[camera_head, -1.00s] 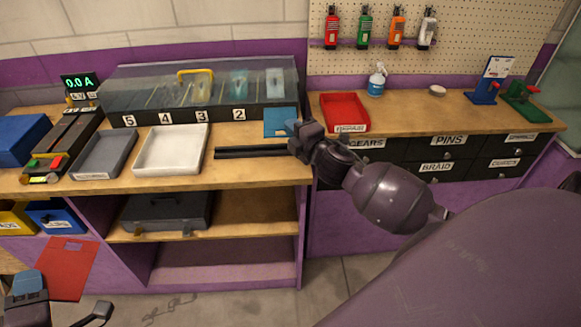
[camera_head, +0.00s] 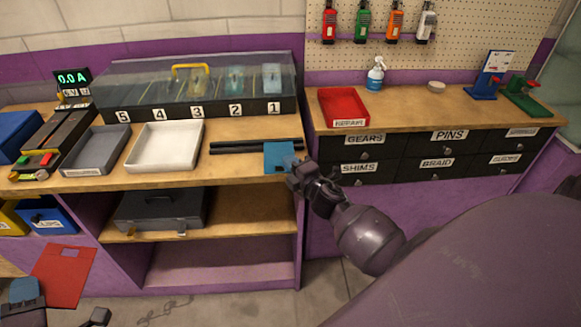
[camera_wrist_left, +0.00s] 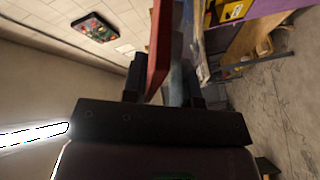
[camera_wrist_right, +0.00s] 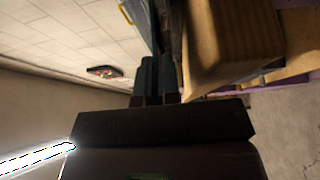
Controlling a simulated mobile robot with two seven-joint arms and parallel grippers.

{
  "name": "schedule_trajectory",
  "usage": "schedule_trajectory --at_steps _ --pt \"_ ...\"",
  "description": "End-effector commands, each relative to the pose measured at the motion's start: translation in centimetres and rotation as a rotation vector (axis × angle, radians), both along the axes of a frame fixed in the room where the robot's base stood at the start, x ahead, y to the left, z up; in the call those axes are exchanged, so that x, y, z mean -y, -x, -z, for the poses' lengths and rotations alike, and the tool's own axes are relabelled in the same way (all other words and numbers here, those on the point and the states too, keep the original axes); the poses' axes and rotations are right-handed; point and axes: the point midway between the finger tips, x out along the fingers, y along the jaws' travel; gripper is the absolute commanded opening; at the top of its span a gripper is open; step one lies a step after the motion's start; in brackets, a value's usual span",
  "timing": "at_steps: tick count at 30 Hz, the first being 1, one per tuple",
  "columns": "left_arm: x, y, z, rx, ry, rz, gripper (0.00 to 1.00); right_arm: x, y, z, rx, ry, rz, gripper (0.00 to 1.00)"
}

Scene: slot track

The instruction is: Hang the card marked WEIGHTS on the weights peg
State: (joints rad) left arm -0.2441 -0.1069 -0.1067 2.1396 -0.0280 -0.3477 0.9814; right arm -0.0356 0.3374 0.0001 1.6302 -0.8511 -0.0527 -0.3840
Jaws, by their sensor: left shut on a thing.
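My left gripper (camera_head: 25,296) is at the lower left of the head view, shut on a red card (camera_head: 64,276) with a slot near its top. The card hangs in front of the shelf unit, clear of the bench, and shows edge-on in the left wrist view (camera_wrist_left: 158,48). My right gripper (camera_head: 297,172) is at the bench's front right corner, with its fingers close together. A blue card (camera_head: 279,157) is at its fingertips. No WEIGHTS lettering is readable on either card. I cannot pick out a weights peg.
Dark bars (camera_head: 256,146) lie on the bench behind the blue card. A white tray (camera_head: 165,165), a grey tray (camera_head: 95,170) and a glass-topped case (camera_head: 260,105) stand leftward. A red bin (camera_head: 343,121) stands on the right cabinet. Several tools hang on the pegboard (camera_head: 480,30).

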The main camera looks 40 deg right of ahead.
Motion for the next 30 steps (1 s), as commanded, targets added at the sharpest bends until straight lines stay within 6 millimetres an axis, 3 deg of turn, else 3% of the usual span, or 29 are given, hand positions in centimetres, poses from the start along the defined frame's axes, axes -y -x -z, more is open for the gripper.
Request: schedule_trajectory --at_steps 18,23,30 --pt "0.02 0.01 0.6 0.0 0.001 0.0 0.01 -0.07 0.0 0.99 0.0 -0.001 -0.001 0.0" --pt "0.01 0.01 0.44 0.0 0.002 -0.001 0.01 -0.07 0.0 0.84 0.0 -0.001 -0.001 0.28" --pt "0.02 0.01 0.45 0.0 0.002 -0.001 0.01 -0.08 0.04 0.95 -0.002 -0.002 0.0 0.29"
